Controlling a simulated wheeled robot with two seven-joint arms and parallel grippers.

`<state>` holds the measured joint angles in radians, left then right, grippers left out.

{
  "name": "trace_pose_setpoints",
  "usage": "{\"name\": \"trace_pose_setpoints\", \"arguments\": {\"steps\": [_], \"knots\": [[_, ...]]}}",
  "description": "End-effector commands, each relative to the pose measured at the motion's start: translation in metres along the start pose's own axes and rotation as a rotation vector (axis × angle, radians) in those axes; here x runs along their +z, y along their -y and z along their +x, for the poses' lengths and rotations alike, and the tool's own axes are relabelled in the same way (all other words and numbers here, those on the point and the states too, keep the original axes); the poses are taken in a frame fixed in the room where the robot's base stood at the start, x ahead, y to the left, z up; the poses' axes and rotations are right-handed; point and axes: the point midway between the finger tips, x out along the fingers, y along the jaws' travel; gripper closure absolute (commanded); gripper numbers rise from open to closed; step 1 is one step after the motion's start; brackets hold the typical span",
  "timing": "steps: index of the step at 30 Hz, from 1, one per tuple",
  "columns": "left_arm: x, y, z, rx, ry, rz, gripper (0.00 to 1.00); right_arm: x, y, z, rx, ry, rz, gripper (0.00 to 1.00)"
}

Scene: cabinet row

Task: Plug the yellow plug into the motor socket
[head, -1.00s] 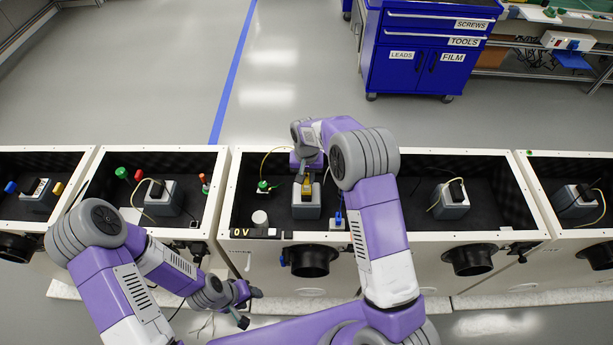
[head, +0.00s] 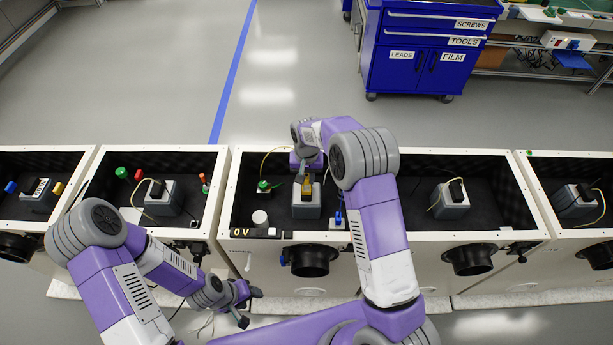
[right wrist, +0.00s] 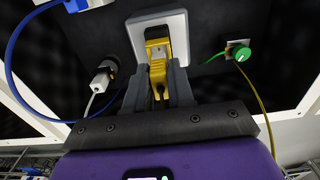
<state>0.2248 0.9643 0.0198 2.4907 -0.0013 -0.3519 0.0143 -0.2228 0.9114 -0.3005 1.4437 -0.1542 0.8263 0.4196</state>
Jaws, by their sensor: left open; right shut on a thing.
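The yellow plug (right wrist: 157,75) is between the fingers of my right gripper (right wrist: 158,95) in the right wrist view, at the pale face of the motor block (right wrist: 178,22). The plug's front end meets a socket there; I cannot tell how deep it sits. In the head view the plug (head: 306,186) shows on top of the grey motor block (head: 306,206), with my right gripper (head: 307,174) above it, partly hidden by my arm. My left gripper (head: 245,303) is open and empty, low in front of the cabinets, away from the plug.
A green knob (head: 264,186) with a yellow cable stands left of the motor block. A blue plug (head: 339,218) is to its right, and a white cylinder (head: 260,217) at the front left. The cabinet's white front rim (head: 400,241) and black duct (head: 308,260) are nearby.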

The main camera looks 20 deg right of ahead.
Motion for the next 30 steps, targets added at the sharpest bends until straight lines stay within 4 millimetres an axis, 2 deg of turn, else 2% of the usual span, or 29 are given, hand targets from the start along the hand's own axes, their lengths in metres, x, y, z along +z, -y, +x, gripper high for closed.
{"name": "trace_pose_setpoints", "arguments": {"steps": [30], "knots": [[-0.001,0.006,0.016,0.000,0.000,0.000,0.47,0.000,0.000,0.026,0.000,0.000,0.000,1.00]]}}
